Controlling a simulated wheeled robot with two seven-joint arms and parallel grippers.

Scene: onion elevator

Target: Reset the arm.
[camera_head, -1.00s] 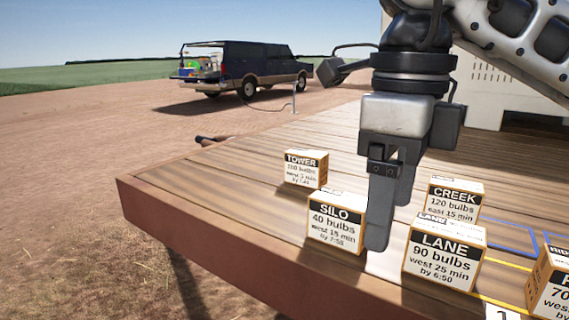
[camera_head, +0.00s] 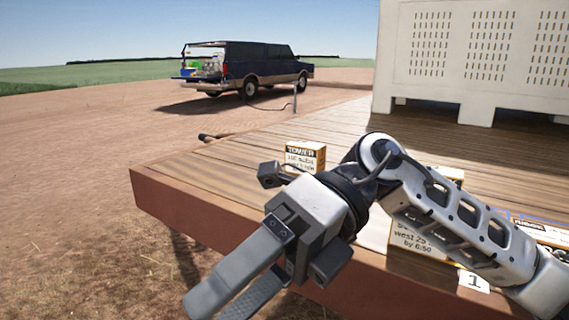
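My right arm (camera_head: 455,215) comes in from the right and reaches across the front of the wooden deck. Its gripper (camera_head: 218,307) points down and left, out past the deck's front edge, over the dirt. The two fingers lie close side by side with nothing seen between them; whether they are fully shut is unclear from this angle. My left gripper is not in view.
The TOWER box (camera_head: 305,158) stands on the deck (camera_head: 225,165) behind the gripper. The LANE box (camera_head: 408,243) is partly behind my arm; other boxes are mostly hidden. A number 1 card (camera_head: 474,281) is at the front edge. A pale crate (camera_head: 480,60) stands behind.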

